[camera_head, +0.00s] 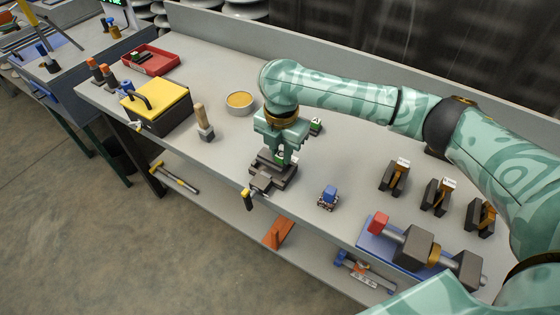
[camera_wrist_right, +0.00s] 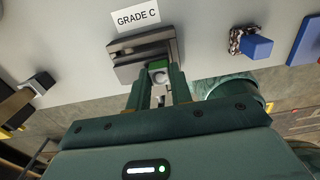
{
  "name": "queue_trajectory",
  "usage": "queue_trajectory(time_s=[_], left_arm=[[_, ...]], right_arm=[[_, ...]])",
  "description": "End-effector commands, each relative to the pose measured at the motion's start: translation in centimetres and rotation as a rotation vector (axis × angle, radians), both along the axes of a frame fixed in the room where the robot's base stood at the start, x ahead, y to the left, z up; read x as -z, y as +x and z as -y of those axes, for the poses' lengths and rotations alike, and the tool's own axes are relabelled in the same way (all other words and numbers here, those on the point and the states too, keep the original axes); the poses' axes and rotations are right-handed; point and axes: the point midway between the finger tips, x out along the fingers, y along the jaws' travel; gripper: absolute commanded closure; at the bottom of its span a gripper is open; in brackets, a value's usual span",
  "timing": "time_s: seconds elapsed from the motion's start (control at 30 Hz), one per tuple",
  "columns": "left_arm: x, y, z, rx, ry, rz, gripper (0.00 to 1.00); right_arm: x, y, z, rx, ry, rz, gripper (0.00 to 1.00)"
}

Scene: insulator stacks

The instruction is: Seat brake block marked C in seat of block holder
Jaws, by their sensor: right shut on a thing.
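The block marked C (camera_wrist_right: 158,66) is small, with a green top and a pale face, and sits between the fingers of my right gripper (camera_wrist_right: 160,88) in the wrist view. My right gripper, seen in the head view (camera_head: 279,150), is shut on it and points down over the block holder. The block holder (camera_head: 286,181) is a dark grey, vise-like piece near the table's front edge; it also shows in the wrist view (camera_wrist_right: 128,72). The block is at the holder, but the fingers hide its lower part, so I cannot tell whether it touches the seat. My left gripper is out of view.
A "GRADE C" card (camera_wrist_right: 136,17) lies beside the holder. A blue-topped piece (camera_head: 328,195) stands to the right, and a small green-topped piece (camera_head: 316,125) behind. A wooden-handled tool (camera_head: 203,123), a round tin (camera_head: 239,103) and a yellow-lidded box (camera_head: 158,98) are left.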

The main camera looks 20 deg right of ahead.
Motion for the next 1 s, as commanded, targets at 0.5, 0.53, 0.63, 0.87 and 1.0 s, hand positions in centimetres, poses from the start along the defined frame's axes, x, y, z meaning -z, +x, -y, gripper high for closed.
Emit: queue_trajectory(time_s=[0.5,0.53,0.63,0.87,1.0], left_arm=[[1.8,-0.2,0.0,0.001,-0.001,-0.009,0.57],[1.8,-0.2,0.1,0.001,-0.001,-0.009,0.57],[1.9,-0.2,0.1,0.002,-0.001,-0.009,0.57],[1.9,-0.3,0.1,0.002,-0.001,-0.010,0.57],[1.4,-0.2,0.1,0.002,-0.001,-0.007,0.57]], right_arm=[[3.2,-0.1,-0.1,-0.001,0.000,-0.001,1.00],[3.3,-0.2,-0.1,-0.002,0.000,-0.002,0.76],[3.3,-0.2,-0.1,-0.002,0.000,-0.002,0.57],[3.2,-0.1,0.0,-0.002,-0.001,-0.001,0.57],[1.9,-0.1,0.0,-0.002,-0.002,0.003,0.57]])
